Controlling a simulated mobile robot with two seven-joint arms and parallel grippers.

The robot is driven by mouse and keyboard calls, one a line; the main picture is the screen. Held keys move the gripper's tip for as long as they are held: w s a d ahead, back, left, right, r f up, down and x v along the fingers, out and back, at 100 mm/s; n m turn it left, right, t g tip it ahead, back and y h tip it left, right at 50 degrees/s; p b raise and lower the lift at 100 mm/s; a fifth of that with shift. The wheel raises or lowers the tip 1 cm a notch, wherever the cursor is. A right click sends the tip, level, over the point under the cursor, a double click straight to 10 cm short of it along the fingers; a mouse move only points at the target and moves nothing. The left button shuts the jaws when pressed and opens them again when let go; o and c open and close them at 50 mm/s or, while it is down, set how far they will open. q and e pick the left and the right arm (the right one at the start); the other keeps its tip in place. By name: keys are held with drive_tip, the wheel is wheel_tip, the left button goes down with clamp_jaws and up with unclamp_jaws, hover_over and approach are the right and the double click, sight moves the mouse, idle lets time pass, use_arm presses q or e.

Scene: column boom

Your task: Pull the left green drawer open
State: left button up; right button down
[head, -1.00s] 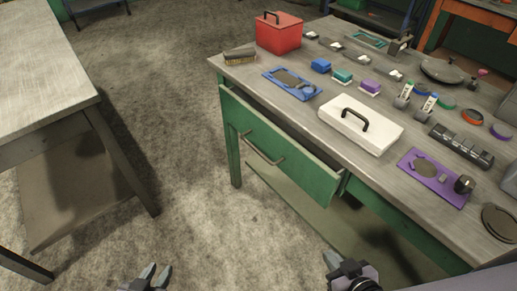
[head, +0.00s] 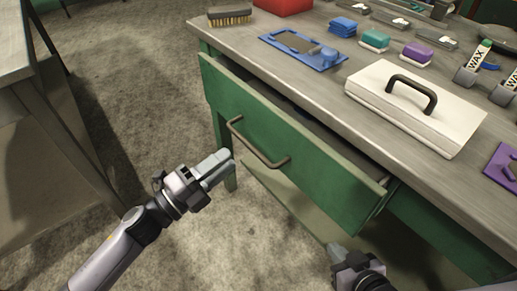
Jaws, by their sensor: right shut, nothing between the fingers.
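The green drawer (head: 300,160) under the workbench's left part stands partly out, with a dark gap between its front and the tabletop edge. Its bar handle (head: 255,148) is on the front. My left gripper (head: 222,163) is just left of the handle in the picture, near the handle's left end, and appears apart from it. Its fingers overlap in this view, so their opening is unclear. My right gripper (head: 333,248) is low, below the drawer's right end, shut and empty. The drawer's inside is mostly hidden.
The workbench top (head: 290,85) holds a brush (head: 230,17), a blue tray (head: 295,48), small coloured blocks and a white lidded box with a dark handle (head: 412,93). Another table (head: 12,45) stands at the left. The floor between them is clear.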

sight(248, 143)
use_arm(q)
drive_tip(key=x, duration=0.7)
drive_tip(key=shift+d, duration=0.15)
drive_tip(key=shift+c, duration=0.3)
clamp_jaws()
